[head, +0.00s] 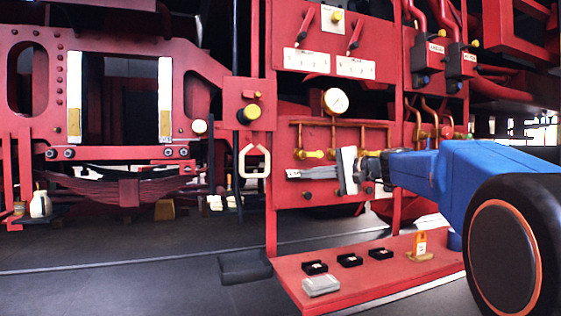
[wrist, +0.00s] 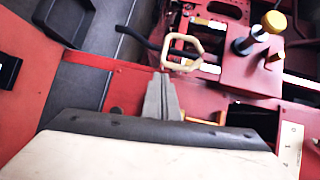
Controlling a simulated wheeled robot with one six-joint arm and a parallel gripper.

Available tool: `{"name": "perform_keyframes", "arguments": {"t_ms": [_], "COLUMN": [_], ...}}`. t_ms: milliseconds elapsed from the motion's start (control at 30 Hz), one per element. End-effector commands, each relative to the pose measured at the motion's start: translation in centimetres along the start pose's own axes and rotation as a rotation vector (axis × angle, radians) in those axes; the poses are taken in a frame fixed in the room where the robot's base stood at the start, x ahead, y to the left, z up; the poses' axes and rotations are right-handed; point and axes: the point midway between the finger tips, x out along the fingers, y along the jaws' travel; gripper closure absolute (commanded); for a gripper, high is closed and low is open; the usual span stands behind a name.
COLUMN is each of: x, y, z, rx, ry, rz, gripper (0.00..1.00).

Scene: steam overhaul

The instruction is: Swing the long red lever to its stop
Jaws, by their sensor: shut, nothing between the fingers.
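Two red levers, one on the left (head: 304,24) and one on the right (head: 355,37), sit tilted on the upper red panel in the head view, above white label plates. I cannot tell whether either is the long red lever. My gripper (head: 288,174) is below them, in front of the lower red panel, pointing left. Its grey fingers are together and empty in the wrist view (wrist: 162,82). A cream loop handle (head: 254,161) is left of the fingertips and apart from them in the head view. It also shows just beyond the fingertips in the wrist view (wrist: 182,52).
A yellow-capped knob (head: 249,113) is above the loop handle. A pressure gauge (head: 336,101) and brass valves (head: 312,154) are close to my gripper. Below, a red shelf (head: 290,266) holds black trays, a grey block and an orange bottle (head: 420,243). Open floor is at left.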

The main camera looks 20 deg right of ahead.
Motion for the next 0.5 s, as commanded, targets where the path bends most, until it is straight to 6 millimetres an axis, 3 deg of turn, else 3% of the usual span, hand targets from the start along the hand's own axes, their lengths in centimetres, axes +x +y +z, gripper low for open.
{"name": "perform_keyframes", "arguments": {"t_ms": [33, 200, 500], "x": [-0.3, -0.9, -1.1], "y": [-0.9, -3.1, -3.7], "z": [-1.5, -4.2, -4.9], "rx": [0.012, 0.033, 0.04], "ry": [0.011, 0.029, 0.033], "rz": [-0.031, -0.107, -0.128], "gripper": [1.0, 1.0, 1.0]}}
